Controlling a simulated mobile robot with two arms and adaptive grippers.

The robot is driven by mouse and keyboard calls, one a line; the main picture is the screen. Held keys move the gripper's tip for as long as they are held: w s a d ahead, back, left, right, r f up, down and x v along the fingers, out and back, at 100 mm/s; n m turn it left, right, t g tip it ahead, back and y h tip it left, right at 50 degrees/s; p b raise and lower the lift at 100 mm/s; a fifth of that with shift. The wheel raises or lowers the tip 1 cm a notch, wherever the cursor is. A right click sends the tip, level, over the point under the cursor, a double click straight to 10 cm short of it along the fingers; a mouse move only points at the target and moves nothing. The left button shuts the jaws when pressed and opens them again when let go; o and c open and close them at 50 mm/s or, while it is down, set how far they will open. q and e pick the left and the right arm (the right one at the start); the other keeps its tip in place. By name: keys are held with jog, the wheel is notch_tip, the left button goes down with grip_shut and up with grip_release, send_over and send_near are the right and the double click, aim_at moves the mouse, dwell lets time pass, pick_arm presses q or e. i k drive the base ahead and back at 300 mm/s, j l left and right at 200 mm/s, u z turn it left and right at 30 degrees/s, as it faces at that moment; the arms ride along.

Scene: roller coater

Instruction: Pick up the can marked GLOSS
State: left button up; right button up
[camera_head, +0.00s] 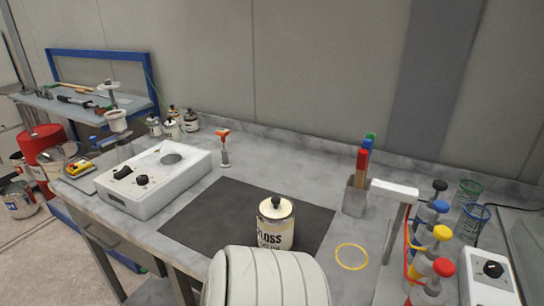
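The can (275,228) is cream with a dark band at its shoulder and a black knob on top. The letters "LOSS" show on its label, with the left edge turned out of sight. It stands upright on a dark mat (200,220) at the middle front of the bench. A rounded white part, apparently one of my arm links, covers the can's lower edge from the front. Neither gripper's fingers show, so I cannot see anything held.
A white device (145,195) with black knobs stands left of the mat. Several smaller cans (171,128) stand at the back left. A grey holder (355,196), a yellow ring (352,256) and a rack of colour-capped bottles (432,268) are on the right.

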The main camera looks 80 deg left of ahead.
aim_at(279, 236)
jog(key=u, duration=2.55)
